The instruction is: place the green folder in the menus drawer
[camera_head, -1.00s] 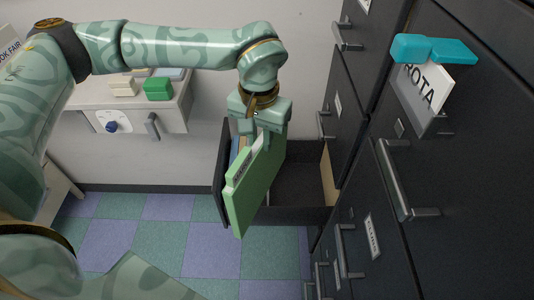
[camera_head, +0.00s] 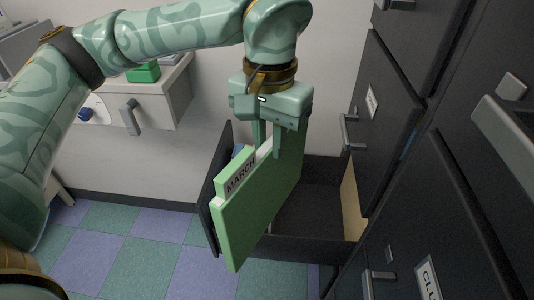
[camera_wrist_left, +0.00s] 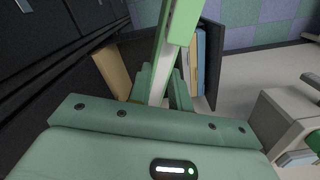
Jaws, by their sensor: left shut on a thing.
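The green folder (camera_head: 252,200) has a tab reading MARCH and hangs upright, slightly tilted. My left gripper (camera_head: 267,142) is shut on its top edge. In the left wrist view the folder (camera_wrist_left: 183,25) runs up from between the fingers (camera_wrist_left: 165,88). An open dark drawer (camera_head: 312,246) is below and behind the folder, sticking out from the cabinet. The folder covers part of the drawer, and I cannot tell whether its lower edge is inside. No menus label is readable. My right gripper is out of view.
Blue and beige folders (camera_wrist_left: 200,62) stand at the drawer's front end in the left wrist view. Dark cabinets (camera_head: 440,180) with handles fill the right. A pale unit with a green object (camera_head: 144,73) stands left.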

